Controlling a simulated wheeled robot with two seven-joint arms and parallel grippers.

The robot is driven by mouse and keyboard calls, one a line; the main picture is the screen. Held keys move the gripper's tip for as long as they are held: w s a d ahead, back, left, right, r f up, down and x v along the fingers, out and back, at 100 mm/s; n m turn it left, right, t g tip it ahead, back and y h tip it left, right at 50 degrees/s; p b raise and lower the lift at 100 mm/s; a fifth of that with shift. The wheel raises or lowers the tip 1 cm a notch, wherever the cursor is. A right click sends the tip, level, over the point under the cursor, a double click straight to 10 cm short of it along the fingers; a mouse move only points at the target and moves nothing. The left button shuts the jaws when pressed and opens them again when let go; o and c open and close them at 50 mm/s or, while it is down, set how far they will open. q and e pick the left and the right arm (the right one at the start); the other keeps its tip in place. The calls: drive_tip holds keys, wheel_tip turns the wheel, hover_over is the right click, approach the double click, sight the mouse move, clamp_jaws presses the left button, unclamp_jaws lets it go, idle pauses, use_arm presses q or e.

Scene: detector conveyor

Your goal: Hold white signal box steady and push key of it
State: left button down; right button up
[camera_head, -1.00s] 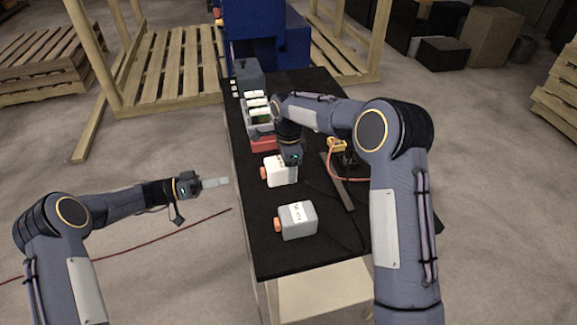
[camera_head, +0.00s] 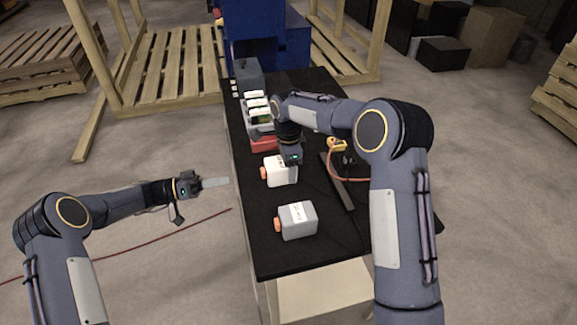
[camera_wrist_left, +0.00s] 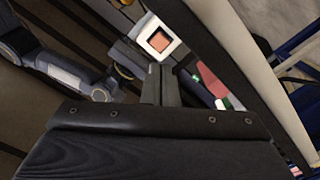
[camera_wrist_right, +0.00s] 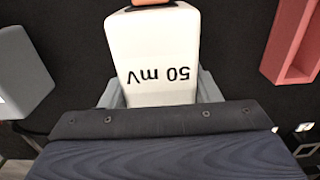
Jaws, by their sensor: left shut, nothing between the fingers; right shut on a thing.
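The white signal box (camera_head: 283,172) stands on the black table, with its orange key (camera_head: 264,173) facing left. In the right wrist view the box (camera_wrist_right: 155,45) reads "50 mV" upside down. My right gripper (camera_head: 289,162) is shut on it from above, with one grey finger along each side (camera_wrist_right: 155,90). My left gripper (camera_head: 214,183) is shut and empty, off the table's left edge, its fingertips pointing at the key with a gap between. In the left wrist view the key (camera_wrist_left: 159,41) shows just beyond the fingertips (camera_wrist_left: 160,80).
A grey box (camera_head: 298,220) with an orange key stands nearer on the table (camera_head: 290,258). Behind the white box are a red holder (camera_head: 263,146) and several white-topped items. A yellow device (camera_head: 337,144) with an orange cable and a dark bar (camera_head: 337,183) lie to the right.

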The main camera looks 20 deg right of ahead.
sight(263, 173)
use_arm(q)
drive_tip(key=n+t+y, duration=0.2)
drive_tip(key=n, duration=0.3)
drive_tip(key=n+t+y, duration=0.3)
drive_tip(key=n, duration=0.2)
drive_tip(key=s+a+n+t+y, duration=0.1)
drive_tip(key=n+t+y, duration=0.2)
drive_tip(key=n, duration=0.1)
drive_tip(key=shift+r+n, duration=0.3)
drive_tip(key=shift+n, duration=0.1)
drive_tip(key=shift+d, duration=4.4)
drive_tip(key=shift+d, duration=0.45)
